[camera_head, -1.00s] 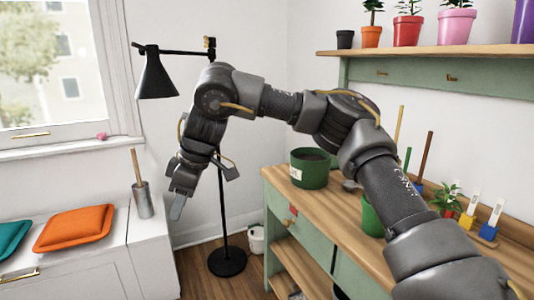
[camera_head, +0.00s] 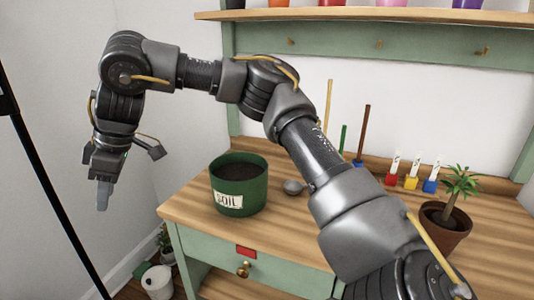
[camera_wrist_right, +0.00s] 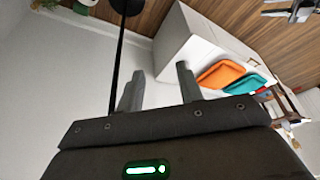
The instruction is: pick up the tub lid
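The green tub labelled SOIL (camera_head: 238,200) stands upright on the wooden potting bench, open at the top with dark soil inside. I cannot make out a tub lid in either view; my right arm hides part of the bench top. My right gripper (camera_head: 103,193) hangs in the air left of the bench and tub, pointing down. In the right wrist view its two fingers (camera_wrist_right: 158,92) are apart with nothing between them. My left gripper does not show in the head view.
A metal scoop (camera_head: 294,187) lies right of the tub. A potted plant (camera_head: 442,228) and colored tags (camera_head: 411,178) stand farther right. The shelf (camera_head: 380,16) runs above. A lamp pole (camera_head: 50,185) stands at left. A white container (camera_head: 157,283) is on the floor.

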